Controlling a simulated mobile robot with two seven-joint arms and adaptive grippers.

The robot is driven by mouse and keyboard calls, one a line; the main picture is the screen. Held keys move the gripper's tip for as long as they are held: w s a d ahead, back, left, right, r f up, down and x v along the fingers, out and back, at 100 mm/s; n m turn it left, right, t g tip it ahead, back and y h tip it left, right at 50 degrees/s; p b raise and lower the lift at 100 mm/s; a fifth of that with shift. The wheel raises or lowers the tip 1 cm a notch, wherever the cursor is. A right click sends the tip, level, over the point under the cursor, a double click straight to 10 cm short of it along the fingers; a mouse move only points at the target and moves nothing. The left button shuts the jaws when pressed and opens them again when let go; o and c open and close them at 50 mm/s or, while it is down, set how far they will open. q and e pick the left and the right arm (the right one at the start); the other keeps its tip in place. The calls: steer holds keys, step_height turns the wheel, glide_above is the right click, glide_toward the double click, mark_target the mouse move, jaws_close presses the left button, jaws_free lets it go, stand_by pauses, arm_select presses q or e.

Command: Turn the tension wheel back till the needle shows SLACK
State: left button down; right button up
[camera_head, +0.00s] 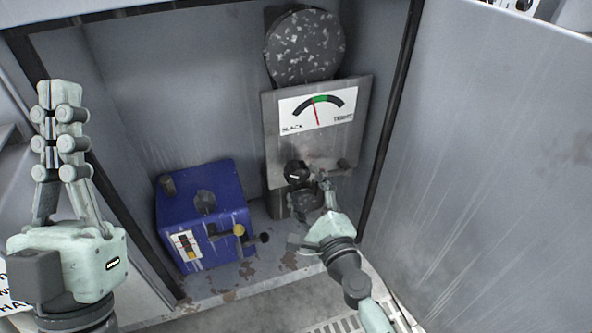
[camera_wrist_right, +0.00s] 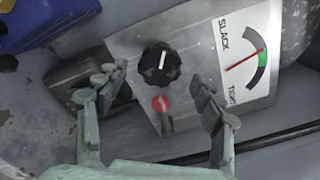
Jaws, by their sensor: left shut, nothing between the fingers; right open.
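The tension wheel, a black knob (camera_head: 297,172) with a white mark, sits low on a grey metal panel (camera_head: 282,143). It also shows in the right wrist view (camera_wrist_right: 159,62). Above it is a white gauge (camera_head: 317,109) with a dark arc, a green band and SLACK and TIGHT at its ends. Its red needle (camera_head: 316,113) points at or just on the SLACK side of the green band. My right gripper (camera_wrist_right: 155,88) is open and empty, the wheel between its fingers in the picture; contact is not visible. My left gripper (camera_head: 59,88) is shut and empty, far left of the panel.
A blue box (camera_head: 203,213) with yellow and black knobs stands left in the cabinet. A speckled dark disc (camera_head: 304,47) is behind the panel.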

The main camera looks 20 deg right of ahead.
mark_target(300, 178)
steer(key=w, duration=0.5)
steer(key=shift+a+p, duration=0.1)
steer(key=shift+p, duration=0.2)
arm_select(q)
steer(key=shift+w+d+f+g+y, duration=0.3)
steer(key=shift+w+d+f+g, duration=0.1)
steer(key=shift+w+f+g, duration=0.3)
steer(key=shift+r, duration=0.1)
arm_select(e)
steer(key=shift+s, duration=0.1)
steer(key=c, duration=1.2)
steer(key=shift+o, duration=0.2)
